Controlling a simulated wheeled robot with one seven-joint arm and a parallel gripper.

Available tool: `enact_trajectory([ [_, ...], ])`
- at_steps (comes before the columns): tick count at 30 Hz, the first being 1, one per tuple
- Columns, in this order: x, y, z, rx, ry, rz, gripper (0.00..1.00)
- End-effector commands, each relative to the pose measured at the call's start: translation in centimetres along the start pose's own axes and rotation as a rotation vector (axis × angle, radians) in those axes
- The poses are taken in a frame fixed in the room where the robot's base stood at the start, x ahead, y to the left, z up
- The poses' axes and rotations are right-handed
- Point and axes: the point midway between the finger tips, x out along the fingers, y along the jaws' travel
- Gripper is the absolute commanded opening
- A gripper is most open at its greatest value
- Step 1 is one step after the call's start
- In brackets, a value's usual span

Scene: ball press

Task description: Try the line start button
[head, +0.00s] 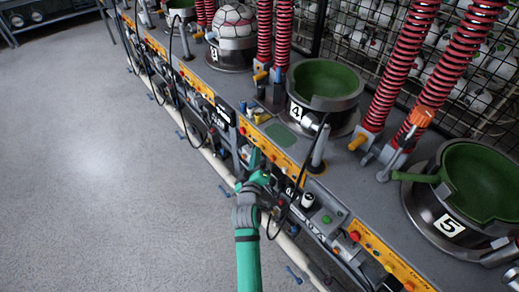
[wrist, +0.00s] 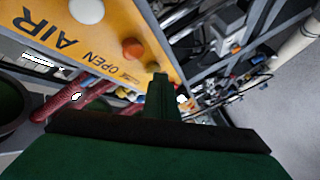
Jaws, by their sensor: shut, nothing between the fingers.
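My gripper (head: 256,160) is at the front of the press line, by the orange control panel below press 4. In the wrist view my gripper (wrist: 160,90) is shut and empty, its narrow green tip beside the edge of the orange panel (wrist: 110,20). That panel carries an orange-red button (wrist: 133,48) and a white button (wrist: 87,11). The words AIR and OPEN show on it upside down. I cannot tell whether the tip touches anything. A green button (head: 327,219) sits on a grey box to the right of my gripper. No line start label is readable.
Press 4 (head: 325,80) and press 5 (head: 480,190) have open green bowls. Red coiled hoses (head: 400,60) rise beside them. A black cable (head: 305,190) loops close to the right of my gripper. A pale pipe (head: 215,165) runs along the bench front. The floor at left is clear.

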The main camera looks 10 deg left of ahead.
Motion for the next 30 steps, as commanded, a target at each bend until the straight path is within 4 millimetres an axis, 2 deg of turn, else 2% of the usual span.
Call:
enact_trajectory([
  [30, -1.7, -1.3, -1.2, 0.001, 0.000, -0.002, 0.00],
])
